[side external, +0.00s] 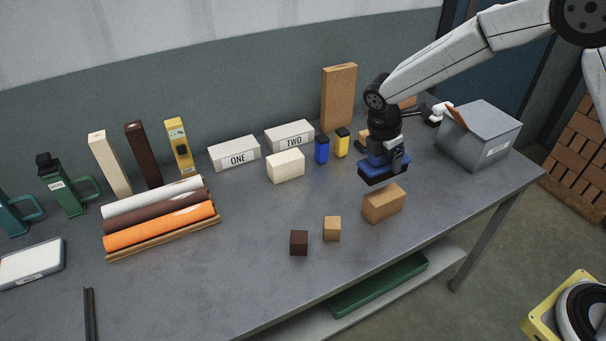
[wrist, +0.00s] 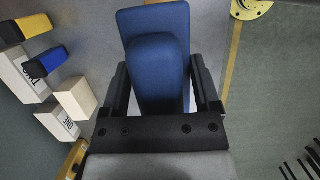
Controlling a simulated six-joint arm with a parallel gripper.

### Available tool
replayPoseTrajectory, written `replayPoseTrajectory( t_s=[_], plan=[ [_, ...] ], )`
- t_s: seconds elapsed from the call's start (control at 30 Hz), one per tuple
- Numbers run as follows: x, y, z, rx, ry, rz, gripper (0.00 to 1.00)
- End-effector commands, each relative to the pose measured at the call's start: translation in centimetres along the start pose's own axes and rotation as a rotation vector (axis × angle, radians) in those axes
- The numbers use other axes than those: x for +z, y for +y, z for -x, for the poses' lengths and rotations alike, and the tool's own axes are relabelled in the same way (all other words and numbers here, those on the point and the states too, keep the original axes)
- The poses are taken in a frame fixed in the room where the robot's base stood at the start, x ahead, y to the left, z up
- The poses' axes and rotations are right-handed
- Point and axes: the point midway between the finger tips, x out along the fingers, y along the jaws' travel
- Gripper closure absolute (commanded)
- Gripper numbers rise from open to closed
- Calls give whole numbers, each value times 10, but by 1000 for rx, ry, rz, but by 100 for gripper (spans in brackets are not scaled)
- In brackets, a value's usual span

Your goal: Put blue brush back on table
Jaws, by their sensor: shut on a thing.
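The blue brush (side external: 375,170) has a blue body with a dark underside. It is in the air above the grey table (side external: 255,240), over and a little behind a tan brick. My gripper (side external: 387,158) is shut on the brush from above. In the wrist view, the blue brush (wrist: 158,70) sits between the two black fingers of my gripper (wrist: 162,95), one on each side. The brush looks about level, with a gap between it and the table.
A tan brick (side external: 384,203) lies below the brush. Two small cubes (side external: 299,242) (side external: 332,228) stand in front. Blue (side external: 321,149) and yellow (side external: 342,142) markers and a cream block (side external: 285,166) stand to the left. A grey box (side external: 481,134) stands right.

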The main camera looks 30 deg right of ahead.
Motion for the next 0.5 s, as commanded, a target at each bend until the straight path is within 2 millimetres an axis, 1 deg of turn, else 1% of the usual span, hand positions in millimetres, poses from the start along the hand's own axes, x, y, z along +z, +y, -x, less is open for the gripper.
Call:
replayPoseTrajectory(
  t_s=[0.17,0.27,0.37,0.47,0.5],
  plan=[
    [-10,0,2,13,3,45,76],
    [-24,0,5,28,5,107,76],
    [-45,-1,10,53,10,199,76],
    [-72,-4,15,84,14,320,76],
    [-84,-6,18,99,16,375,76]
  ],
)
